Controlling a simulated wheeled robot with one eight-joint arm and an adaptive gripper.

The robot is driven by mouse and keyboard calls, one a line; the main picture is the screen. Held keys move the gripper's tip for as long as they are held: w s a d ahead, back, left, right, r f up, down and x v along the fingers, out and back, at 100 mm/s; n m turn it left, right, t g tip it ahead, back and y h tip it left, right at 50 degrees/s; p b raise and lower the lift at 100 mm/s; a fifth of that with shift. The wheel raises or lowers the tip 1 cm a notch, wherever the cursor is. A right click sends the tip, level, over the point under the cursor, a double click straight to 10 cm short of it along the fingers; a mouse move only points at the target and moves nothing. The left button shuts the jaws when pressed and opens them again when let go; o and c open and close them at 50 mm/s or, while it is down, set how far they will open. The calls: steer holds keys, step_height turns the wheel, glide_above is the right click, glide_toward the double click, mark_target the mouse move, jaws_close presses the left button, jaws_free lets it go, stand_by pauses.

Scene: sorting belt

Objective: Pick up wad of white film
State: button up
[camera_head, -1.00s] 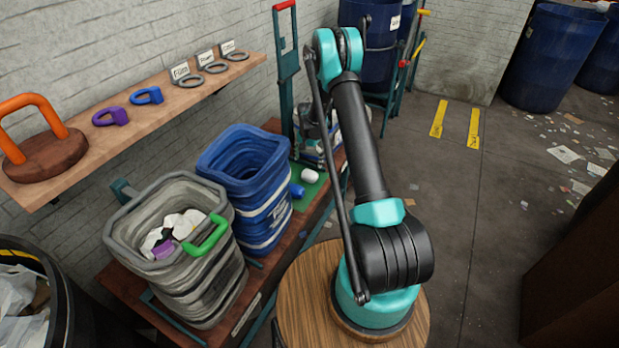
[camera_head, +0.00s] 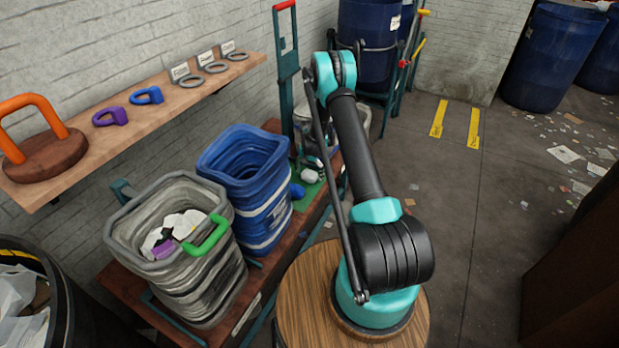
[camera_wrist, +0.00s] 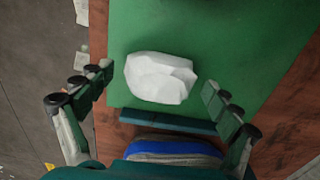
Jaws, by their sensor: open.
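The wad of white film (camera_wrist: 160,78) lies on a green mat (camera_wrist: 215,30) in the wrist view. It also shows small in the head view (camera_head: 311,174), on the mat behind the blue bin, partly crowded by my arm. My gripper (camera_wrist: 158,88) is open, with one finger to the left of the wad and the other to its right. The wad sits between the fingertips, and no contact shows. In the head view my gripper is mostly hidden behind my arm and the bins.
A blue bin (camera_head: 206,157) and a grey bin (camera_head: 120,232) holding white and purple scraps with a green handle stand on the brown bench. A wooden shelf (camera_head: 150,112) with rings and handles runs along the wall. A red-topped teal post (camera_head: 286,75) stands behind the blue bin.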

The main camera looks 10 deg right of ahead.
steer(key=c, duration=0.8)
